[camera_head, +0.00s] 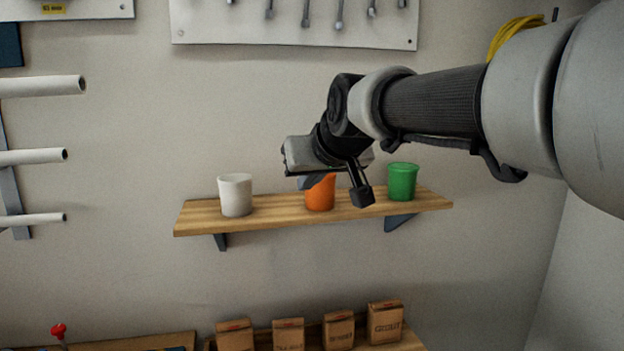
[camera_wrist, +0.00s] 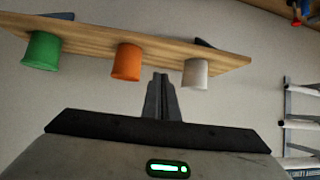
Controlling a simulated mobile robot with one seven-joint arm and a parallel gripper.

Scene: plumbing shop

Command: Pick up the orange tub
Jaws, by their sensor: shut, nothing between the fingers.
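The orange tub (camera_head: 320,194) stands on a wooden wall shelf (camera_head: 275,217), between a white tub (camera_head: 235,195) and a green tub (camera_head: 402,182). In the head view my arm and gripper hide its upper part. The wrist view is upside down and shows the orange tub (camera_wrist: 127,62) between the green tub (camera_wrist: 42,50) and the white tub (camera_wrist: 195,73). My gripper (camera_wrist: 161,78) is shut and empty. Its fingertips show just beside the orange tub in the wrist picture, toward the white one, and apart from it.
A pegboard with hanging tools (camera_head: 300,22) is on the wall above the shelf. Several brown boxes (camera_head: 289,334) stand on a lower surface. White pipes (camera_head: 40,87) stick out at the left. The shelf between the white and orange tubs is clear.

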